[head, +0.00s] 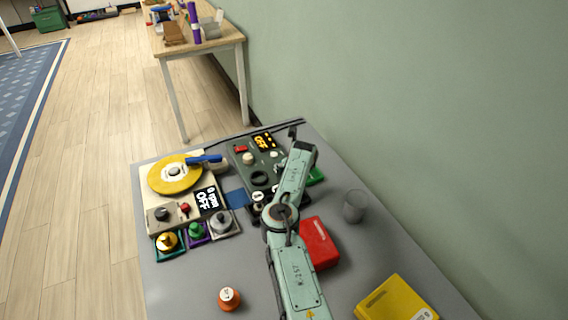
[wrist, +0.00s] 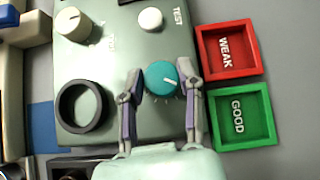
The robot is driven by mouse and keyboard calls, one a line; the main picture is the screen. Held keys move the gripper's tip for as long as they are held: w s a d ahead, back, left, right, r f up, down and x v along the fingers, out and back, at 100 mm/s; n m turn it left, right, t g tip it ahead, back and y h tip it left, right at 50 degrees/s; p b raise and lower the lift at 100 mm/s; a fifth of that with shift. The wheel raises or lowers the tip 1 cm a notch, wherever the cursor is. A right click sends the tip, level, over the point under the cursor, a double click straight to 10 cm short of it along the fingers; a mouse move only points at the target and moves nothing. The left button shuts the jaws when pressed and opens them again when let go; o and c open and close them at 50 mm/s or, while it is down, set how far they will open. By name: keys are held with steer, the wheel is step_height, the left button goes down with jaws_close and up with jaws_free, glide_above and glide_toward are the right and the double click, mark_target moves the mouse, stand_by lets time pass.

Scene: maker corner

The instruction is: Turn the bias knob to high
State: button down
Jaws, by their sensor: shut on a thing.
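A round teal knob (wrist: 160,72) sits on the grey-green panel (wrist: 110,70) in the wrist view, below a white button marked TEST. Its white pointer mark points right and slightly down. My gripper (wrist: 161,84) is shut on the teal knob, one finger on its left and one on its right. The knob's name and scale are mostly hidden, so I cannot read low or high.
A cream knob (wrist: 72,20) and a black ring (wrist: 66,107) are on the panel's left. Red WEAK (wrist: 228,72) and green GOOD (wrist: 241,145) trays lie close on the right. A yellow-disc machine (head: 157,188), a red box (head: 319,243) and a grey cup (head: 354,207) share the table.

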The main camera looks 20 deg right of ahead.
steer(key=shift+a, duration=0.1)
steer(key=m+h, duration=0.2)
steer(key=m, duration=0.1)
steer(key=m+g+h, duration=0.1)
steer(key=m+h, duration=0.2)
steer(key=shift+w+a, duration=0.1)
steer(key=shift+a, duration=0.05)
steer(key=m+g+h, duration=0.2)
steer(key=m, duration=0.2)
steer(key=shift+m+g, duration=0.4)
steer(key=shift+m+g+h, duration=0.3)
steer(key=shift+m+h, duration=0.1)
steer(key=shift+m, duration=0.2)
steer(key=c, duration=0.7)
jaws_free()
steer(key=shift+w+a+r, duration=0.1)
steer(key=shift+a+r, duration=0.1)
steer(key=shift+a, duration=0.2)
steer(key=shift+d+v, duration=0.2)
steer(key=shift+v, duration=3.15)
